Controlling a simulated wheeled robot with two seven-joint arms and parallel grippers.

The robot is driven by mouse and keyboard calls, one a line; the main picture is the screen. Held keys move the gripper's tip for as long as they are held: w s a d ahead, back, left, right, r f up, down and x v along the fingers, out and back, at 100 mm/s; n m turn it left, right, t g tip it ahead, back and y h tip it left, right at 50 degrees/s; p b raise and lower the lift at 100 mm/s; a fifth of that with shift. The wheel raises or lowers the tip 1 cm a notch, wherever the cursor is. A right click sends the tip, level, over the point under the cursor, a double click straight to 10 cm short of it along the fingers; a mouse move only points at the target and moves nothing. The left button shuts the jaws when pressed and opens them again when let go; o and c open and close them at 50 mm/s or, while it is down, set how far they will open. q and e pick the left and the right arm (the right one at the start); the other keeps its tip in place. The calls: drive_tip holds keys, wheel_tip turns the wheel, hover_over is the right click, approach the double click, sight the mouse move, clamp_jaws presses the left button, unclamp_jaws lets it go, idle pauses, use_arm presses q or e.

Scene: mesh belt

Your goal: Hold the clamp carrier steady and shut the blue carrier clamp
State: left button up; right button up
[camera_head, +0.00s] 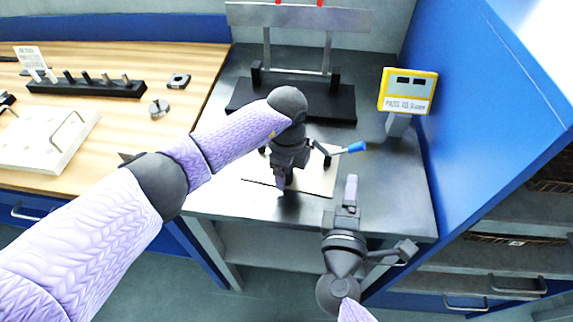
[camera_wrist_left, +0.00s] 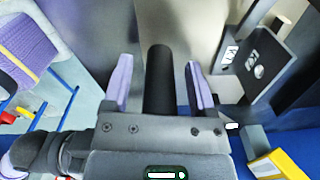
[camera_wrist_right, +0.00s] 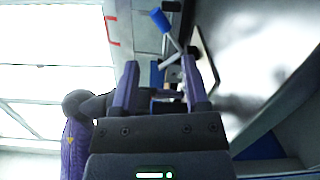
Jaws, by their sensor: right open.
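The clamp carrier, a pale plate (camera_head: 318,178), lies on the grey metal bench, partly hidden by my left arm. The blue clamp handle (camera_head: 356,147) sticks out to the right on a pale lever; it also shows at the top of the right wrist view (camera_wrist_right: 160,20). My left gripper (camera_head: 281,184) points down over the plate's left part. In the left wrist view its fingers (camera_wrist_left: 160,85) are apart, with a dark round post (camera_wrist_left: 158,80) between them and gaps on both sides. My right gripper (camera_head: 350,188) is open and empty, in front of the handle and nearer the bench front.
A yellow-framed display (camera_head: 407,91) stands at the bench's right, beside a blue wall (camera_head: 490,100). A dark base with a metal frame (camera_head: 290,103) stands behind the carrier. The wooden table (camera_head: 120,110) at left holds a black peg rack (camera_head: 85,86) and a white block (camera_head: 48,138).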

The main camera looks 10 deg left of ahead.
use_arm(q)
clamp_jaws()
drive_tip(key=shift+o, duration=0.5)
unclamp_jaws()
clamp_jaws()
idle(1.0)
